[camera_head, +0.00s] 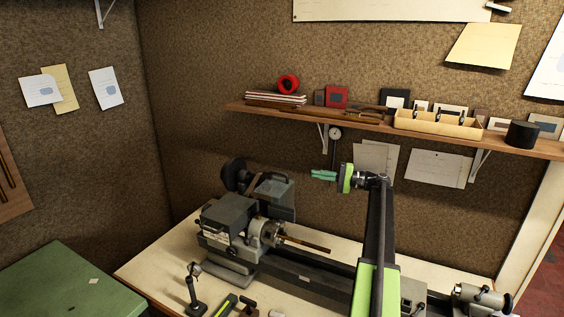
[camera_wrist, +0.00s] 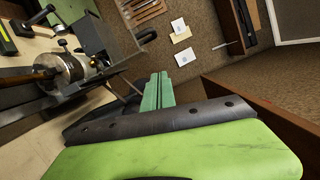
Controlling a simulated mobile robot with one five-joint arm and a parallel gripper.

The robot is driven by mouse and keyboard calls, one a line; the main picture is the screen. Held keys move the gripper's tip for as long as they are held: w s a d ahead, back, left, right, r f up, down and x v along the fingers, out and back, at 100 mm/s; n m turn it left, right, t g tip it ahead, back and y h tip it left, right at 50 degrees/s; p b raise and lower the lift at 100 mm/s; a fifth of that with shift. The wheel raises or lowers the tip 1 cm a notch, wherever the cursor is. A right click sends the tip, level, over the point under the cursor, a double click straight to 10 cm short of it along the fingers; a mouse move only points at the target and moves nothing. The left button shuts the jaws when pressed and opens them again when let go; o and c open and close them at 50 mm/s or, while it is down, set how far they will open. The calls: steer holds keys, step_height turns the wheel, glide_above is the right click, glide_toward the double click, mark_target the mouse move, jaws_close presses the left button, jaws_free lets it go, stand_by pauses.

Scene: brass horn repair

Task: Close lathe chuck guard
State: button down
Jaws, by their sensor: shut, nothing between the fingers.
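The grey lathe (camera_head: 225,225) stands on the bench with its round metal chuck (camera_head: 268,232) holding a brass-coloured rod. The chuck also shows in the wrist view (camera_wrist: 62,70). A dark grey box-like cover (camera_head: 280,200) with a black handle, which looks like the chuck guard, stands up behind the chuck and leaves it exposed. It also shows in the wrist view (camera_wrist: 95,38). My gripper (camera_head: 316,175) is shut and empty, in the air to the right of the cover and a little above it. Its green fingers show in the wrist view (camera_wrist: 158,82), apart from the cover.
A wall shelf (camera_head: 340,115) with frames, a box and a red roll runs above my gripper. Small tools and a stand (camera_head: 195,290) are at the bench front. A green cabinet (camera_head: 65,285) is at the left. The air around my gripper looks clear.

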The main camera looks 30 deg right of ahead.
steer(key=w+a, duration=0.1)
steer(key=a, duration=0.2)
steer(key=w+a, duration=0.2)
steer(key=a, duration=0.2)
steer(key=w+a+r+p, duration=0.1)
steer(key=w+a, duration=0.1)
steer(key=a, duration=0.1)
steer(key=shift+a+r, duration=0.1)
steer(key=shift+a, duration=0.2)
steer(key=shift+w, duration=0.1)
